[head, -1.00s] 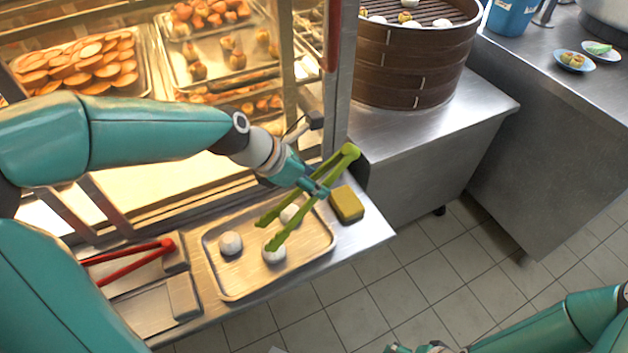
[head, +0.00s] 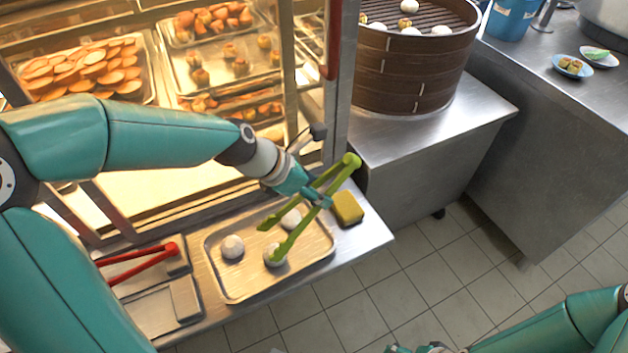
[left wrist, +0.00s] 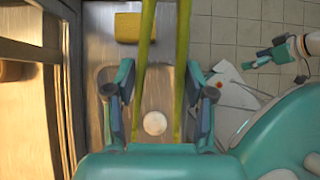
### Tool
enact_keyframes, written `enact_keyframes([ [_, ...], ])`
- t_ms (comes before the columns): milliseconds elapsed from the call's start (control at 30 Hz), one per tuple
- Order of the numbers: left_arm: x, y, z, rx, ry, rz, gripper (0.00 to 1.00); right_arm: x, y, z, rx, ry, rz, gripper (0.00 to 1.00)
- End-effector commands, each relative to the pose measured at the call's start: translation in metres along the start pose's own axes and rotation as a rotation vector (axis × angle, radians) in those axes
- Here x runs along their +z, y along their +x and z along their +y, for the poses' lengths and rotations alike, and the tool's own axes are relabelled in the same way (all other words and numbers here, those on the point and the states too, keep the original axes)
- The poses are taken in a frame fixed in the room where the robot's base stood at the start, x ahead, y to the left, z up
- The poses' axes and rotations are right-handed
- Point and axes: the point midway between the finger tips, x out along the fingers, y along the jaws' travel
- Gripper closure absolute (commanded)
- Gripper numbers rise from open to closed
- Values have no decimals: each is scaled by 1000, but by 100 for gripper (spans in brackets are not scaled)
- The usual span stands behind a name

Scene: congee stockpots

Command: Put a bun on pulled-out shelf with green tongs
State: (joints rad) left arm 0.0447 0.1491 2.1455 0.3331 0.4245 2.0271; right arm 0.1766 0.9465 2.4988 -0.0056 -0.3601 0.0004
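My left gripper (head: 318,196) is shut on the green tongs (head: 335,173), whose two arms are spread over the metal tray (head: 238,291). White buns lie on the tray: one at the left (head: 232,246), one at a tong tip (head: 275,257), and one farther back (head: 291,219), partly covered by the tongs. I cannot tell whether the tongs touch a bun. In the left wrist view, the tong arms (left wrist: 145,50) run between my fingers, with a bun (left wrist: 155,123) between them. My right gripper (head: 415,349) is cut off at the bottom edge. I cannot identify a pulled-out shelf with certainty.
A yellow sponge (head: 347,207) lies right of the tray. Red tongs (head: 140,258) lie at the left. A glass-fronted cabinet (head: 335,80) with filled trays stands behind. A bamboo steamer (head: 410,72) with buns stands on the steel counter (head: 440,122). Tiled floor is open in front.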

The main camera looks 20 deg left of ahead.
Motion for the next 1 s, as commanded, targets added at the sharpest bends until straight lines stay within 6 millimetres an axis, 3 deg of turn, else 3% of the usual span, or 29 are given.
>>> enact_keyframes([
  [33,3,-4,-1,-4,-2,5,50,0,-11,-4,0,0,0,8],
  [167,1,0,-2,-5,-1,7,50,0,-13,-5,0,0,0,8],
  [1000,-18,25,-1,-3,0,6,50,0,23,8,0,0,0,8],
])
